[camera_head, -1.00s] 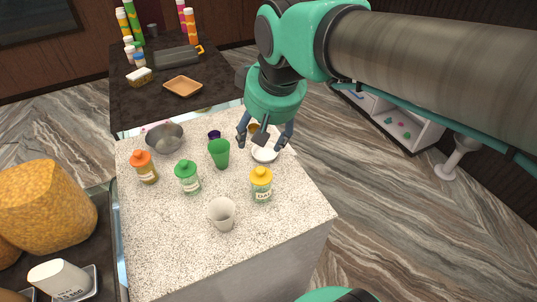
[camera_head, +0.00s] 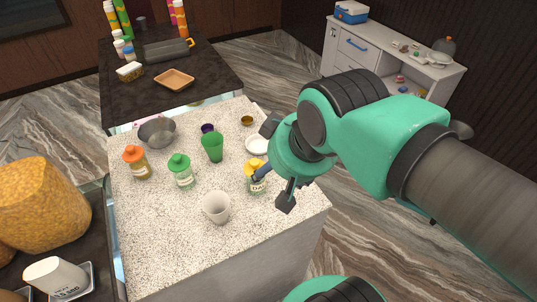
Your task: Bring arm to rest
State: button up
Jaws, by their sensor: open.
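My gripper (camera_head: 277,180) is at the right side of the speckled counter, with its dark fingers spread open and nothing seen between them. From this view it overlaps the yellow-capped bottle (camera_head: 257,186), covering part of it; I cannot tell whether they touch. My arm reaches in from the right, its teal and grey links bent above the counter's right edge. A white dish (camera_head: 256,145) lies just behind and left of the gripper, partly hidden by it.
The speckled counter (camera_head: 170,243) also holds a white cup (camera_head: 216,208), a green cup (camera_head: 212,147), green-capped (camera_head: 181,172) and orange-capped (camera_head: 137,163) bottles, a metal bowl (camera_head: 157,132) and small purple (camera_head: 207,128) and amber (camera_head: 247,120) bowls. A white cabinet (camera_head: 369,50) stands behind right.

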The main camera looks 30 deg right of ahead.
jog(key=shift+f, duration=0.15)
notch_tip(320, 180, down, 17)
jog(key=b, duration=1.7)
